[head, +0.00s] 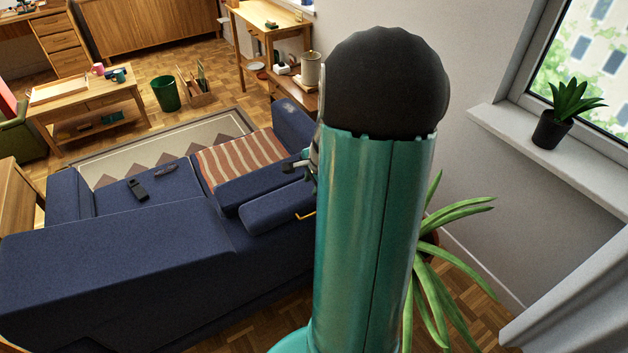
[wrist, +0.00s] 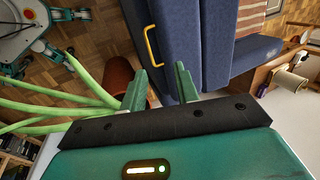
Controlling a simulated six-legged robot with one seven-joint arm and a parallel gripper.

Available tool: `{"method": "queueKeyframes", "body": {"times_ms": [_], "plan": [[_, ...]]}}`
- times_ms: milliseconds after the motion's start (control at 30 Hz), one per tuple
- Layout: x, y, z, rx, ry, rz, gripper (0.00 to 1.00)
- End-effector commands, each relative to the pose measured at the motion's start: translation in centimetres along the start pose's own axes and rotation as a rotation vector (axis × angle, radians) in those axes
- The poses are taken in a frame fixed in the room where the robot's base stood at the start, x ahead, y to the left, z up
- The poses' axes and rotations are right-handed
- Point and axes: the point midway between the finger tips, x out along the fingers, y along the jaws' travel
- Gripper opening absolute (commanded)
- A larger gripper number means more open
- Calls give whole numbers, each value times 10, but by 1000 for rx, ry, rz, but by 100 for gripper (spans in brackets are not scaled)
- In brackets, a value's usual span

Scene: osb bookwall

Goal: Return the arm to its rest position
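My arm stands raised in the head view, a large teal link with a black rounded joint at its top. My gripper (wrist: 160,68) shows in the wrist view with its two green fingers apart and nothing between them. In the head view only a small grey part by the arm's left edge shows, and the fingers cannot be made out there. In the wrist view the gripper is near the blue sofa (wrist: 212,45) and a yellow handle-like piece (wrist: 151,46). The sofa (head: 120,250) fills the lower left of the head view.
A potted plant (head: 455,285) with long leaves stands right of my arm; its leaves (wrist: 85,85) come close to the gripper. A wall and windowsill (head: 540,160) with a small plant (head: 560,120) are at right. A low table (head: 90,105) and green bin (head: 165,93) stand beyond the sofa.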

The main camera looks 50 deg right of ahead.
Motion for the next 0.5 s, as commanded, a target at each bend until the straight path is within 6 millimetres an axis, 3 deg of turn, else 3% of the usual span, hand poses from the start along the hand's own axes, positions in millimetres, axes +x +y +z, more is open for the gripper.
{"method": "queueKeyframes", "body": {"times_ms": [167,500], "plan": [[-13,0,0,0,0,0,31],[-13,0,0,0,-1,1,31]]}}
